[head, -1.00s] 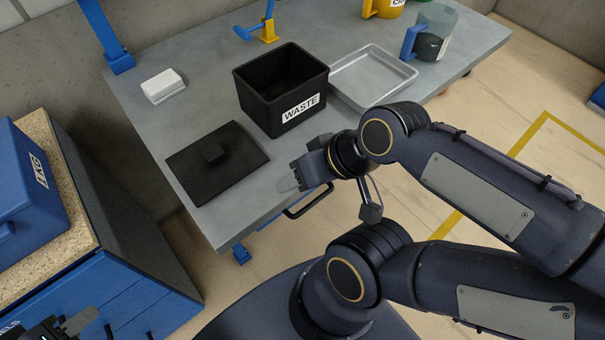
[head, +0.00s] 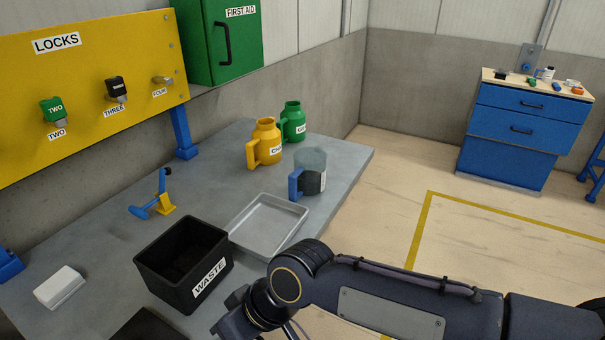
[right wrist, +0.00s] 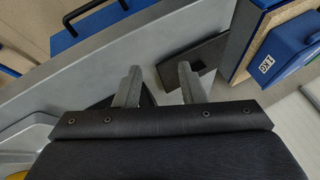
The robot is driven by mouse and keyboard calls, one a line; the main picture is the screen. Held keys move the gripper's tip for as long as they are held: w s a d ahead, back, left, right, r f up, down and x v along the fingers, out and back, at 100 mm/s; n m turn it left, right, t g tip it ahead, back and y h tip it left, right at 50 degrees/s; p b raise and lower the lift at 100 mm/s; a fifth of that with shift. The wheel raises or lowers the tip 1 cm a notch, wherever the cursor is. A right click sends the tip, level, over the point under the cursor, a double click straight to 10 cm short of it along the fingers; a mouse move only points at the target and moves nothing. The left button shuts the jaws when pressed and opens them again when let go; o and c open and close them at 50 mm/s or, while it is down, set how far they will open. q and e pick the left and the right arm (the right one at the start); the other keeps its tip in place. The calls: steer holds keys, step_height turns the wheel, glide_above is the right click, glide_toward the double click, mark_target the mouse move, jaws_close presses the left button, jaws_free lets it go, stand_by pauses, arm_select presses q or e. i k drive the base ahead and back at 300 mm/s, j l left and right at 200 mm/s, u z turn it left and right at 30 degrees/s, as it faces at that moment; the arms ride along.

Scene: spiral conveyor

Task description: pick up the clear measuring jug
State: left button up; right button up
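The clear measuring jug (head: 312,165) stands upright toward the far right part of the grey bench (head: 95,240). It is see-through grey, with a blue handle (head: 296,184) on its left and a white label on its right side. My right gripper (right wrist: 160,86) is open, with nothing between its fingers in the right wrist view. In the head view its wrist is at the bottom, in front of the black waste bin and well short of the jug; its fingertips are not clear there. My left gripper is not in view.
The grey tray (head: 236,226) and black waste bin (head: 163,277) lie between my right gripper and the jug. A yellow jug (head: 266,140) and a green jug (head: 294,121) stand behind the clear jug. A blue-and-yellow tool (head: 162,195) sits left of the tray.

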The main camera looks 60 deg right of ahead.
mark_target(308, 180)
steer(key=l+z, duration=0.1)
steer(key=z, duration=0.35)
steer(key=l+z, duration=0.1)
steer(key=z, duration=0.4)
steer(key=l+z, duration=0.1)
steer(key=z, duration=0.35)
steer(key=l+z, duration=0.1)
steer(key=z, duration=0.35)
